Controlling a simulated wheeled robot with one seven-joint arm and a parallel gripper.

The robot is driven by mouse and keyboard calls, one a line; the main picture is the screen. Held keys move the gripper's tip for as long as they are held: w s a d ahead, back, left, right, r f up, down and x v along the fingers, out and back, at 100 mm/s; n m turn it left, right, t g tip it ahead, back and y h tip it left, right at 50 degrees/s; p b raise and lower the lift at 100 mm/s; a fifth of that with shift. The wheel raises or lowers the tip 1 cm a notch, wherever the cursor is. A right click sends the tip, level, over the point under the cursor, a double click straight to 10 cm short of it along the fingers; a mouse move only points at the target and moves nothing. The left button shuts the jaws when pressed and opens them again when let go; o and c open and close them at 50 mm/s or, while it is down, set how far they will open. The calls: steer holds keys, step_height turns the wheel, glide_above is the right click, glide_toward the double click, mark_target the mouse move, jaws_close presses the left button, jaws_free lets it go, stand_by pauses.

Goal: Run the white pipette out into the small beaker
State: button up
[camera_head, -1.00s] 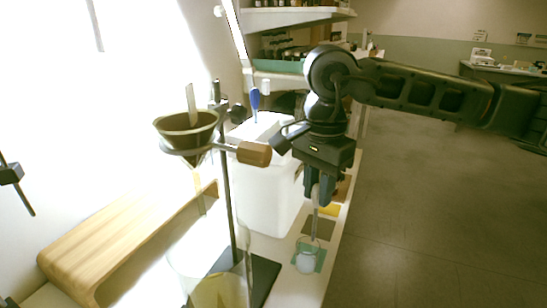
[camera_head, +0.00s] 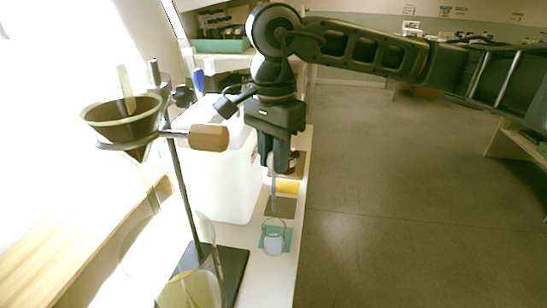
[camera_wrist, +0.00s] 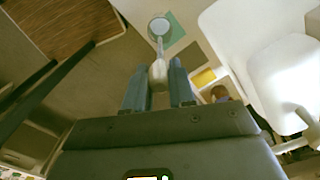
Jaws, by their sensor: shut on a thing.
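My gripper (camera_head: 272,165) is shut on the white pipette (camera_head: 274,192) and holds it upright, tip down. In the wrist view the pipette's pale bulb (camera_wrist: 158,72) sits between the two fingers, with the thin stem pointing at the small beaker. The small beaker (camera_head: 273,240) is clear glass with pale contents and stands on a green square (camera_head: 288,240). The tip appears just above the beaker's rim in the head view. The beaker also shows at the top of the wrist view (camera_wrist: 160,27).
A stand holds a brown funnel (camera_head: 125,122) with a wooden-handled clamp (camera_head: 208,137) left of my gripper. A white container (camera_head: 225,180) stands close behind. A large glass vessel (camera_head: 190,285) is at front left.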

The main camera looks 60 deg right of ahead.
steer(key=shift+f+b, duration=2.05)
steer(key=shift+b, duration=0.55)
steer(key=shift+o, duration=0.6)
jaws_close()
